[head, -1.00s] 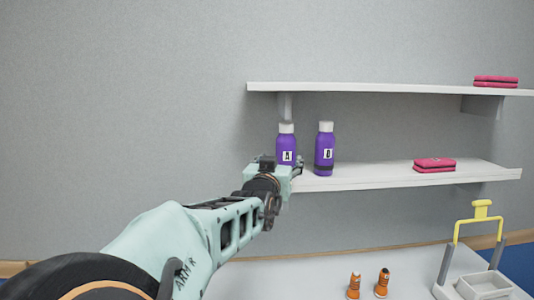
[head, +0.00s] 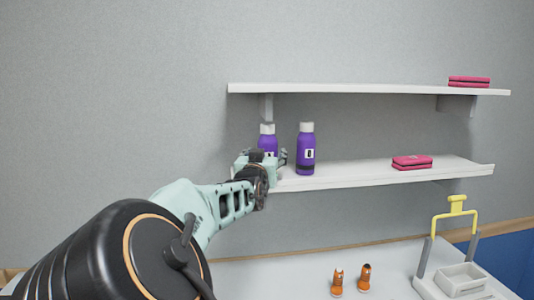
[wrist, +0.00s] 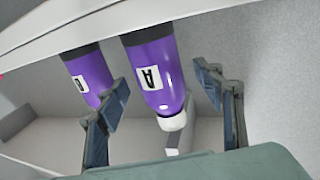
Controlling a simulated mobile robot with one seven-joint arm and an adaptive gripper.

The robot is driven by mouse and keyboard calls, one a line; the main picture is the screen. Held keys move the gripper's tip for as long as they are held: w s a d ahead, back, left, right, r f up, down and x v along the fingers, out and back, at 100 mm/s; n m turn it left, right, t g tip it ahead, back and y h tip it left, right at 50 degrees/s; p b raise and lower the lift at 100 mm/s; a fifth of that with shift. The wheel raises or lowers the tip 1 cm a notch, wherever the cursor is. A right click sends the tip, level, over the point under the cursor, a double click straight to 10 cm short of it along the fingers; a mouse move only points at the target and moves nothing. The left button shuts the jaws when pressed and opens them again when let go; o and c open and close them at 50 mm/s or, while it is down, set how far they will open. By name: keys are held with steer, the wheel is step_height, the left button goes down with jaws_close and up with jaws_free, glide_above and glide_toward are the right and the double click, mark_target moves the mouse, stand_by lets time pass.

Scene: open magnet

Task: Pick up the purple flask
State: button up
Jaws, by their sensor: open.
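Two purple flasks with white caps stand upright on the lower shelf in the head view. The left flask (head: 267,142) is partly hidden low down by my gripper (head: 268,163). The right flask (head: 306,152) is in full view beside it. In the wrist view, which looks tilted with caps pointing down, the flask labelled A (wrist: 152,72) lies in the picture between the two fingers of my open gripper (wrist: 168,108). No finger is seen closed on it. The other flask (wrist: 88,75) is farther left, partly behind the left finger.
Below, a table holds two orange bottles (head: 337,283) and a yellow-handled caddy (head: 455,265). A shelf bracket (head: 266,107) is behind the left flask.

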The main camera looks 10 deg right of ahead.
mark_target(268, 150)
steer(key=shift+p+x, duration=0.4)
steer(key=shift+x, duration=1.35)
steer(key=shift+s+f, duration=0.1)
steer(key=shift+c, duration=0.5)
steer(key=c, duration=1.3)
steer(key=shift+c, duration=0.4)
steer(key=shift+d+r, duration=0.1)
steer(key=shift+r, duration=0.15)
